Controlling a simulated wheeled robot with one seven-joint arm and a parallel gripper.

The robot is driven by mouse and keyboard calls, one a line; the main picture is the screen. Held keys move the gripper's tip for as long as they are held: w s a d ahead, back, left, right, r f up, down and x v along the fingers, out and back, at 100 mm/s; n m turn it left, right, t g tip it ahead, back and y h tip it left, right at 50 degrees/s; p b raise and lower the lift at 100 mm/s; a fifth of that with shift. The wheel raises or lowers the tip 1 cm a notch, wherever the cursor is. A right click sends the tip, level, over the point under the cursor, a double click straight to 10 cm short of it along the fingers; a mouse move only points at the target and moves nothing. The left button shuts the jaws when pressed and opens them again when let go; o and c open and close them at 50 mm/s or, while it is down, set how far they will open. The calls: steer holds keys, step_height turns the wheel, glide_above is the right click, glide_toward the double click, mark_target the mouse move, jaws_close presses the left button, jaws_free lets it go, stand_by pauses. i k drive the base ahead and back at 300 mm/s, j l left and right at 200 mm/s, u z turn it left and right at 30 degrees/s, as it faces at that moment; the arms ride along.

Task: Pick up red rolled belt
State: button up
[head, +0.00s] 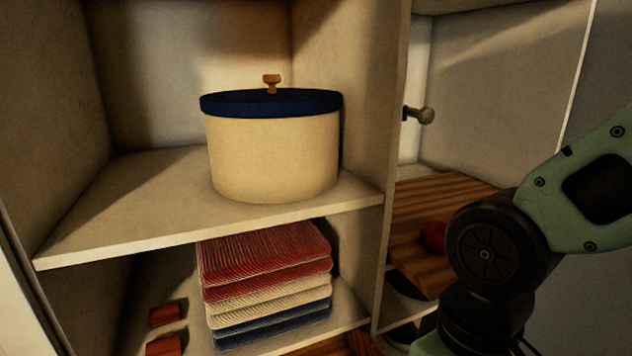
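A small rounded red thing (431,237) lies on the brown wooden shelf board in the right compartment. It could be the rolled belt, but my arm hides its right side and I cannot make out any coil. My arm crosses the right of the head view, in front of that compartment. My gripper is out of the frame, so its state and what it may hold do not show.
A cream pot with a dark blue lid (272,150) stands on the upper left shelf (110,225). Below are folded red, cream and blue cloths (265,285) and two small red blocks (168,313). A vertical divider (392,130) separates the compartments; a round-headed peg (420,115) is at right.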

mark_target(432, 234)
steer(key=i+l+u, duration=0.15)
steer(key=l+u, duration=0.2)
steer(key=i+l+u, duration=0.15)
steer(key=l+u, duration=0.2)
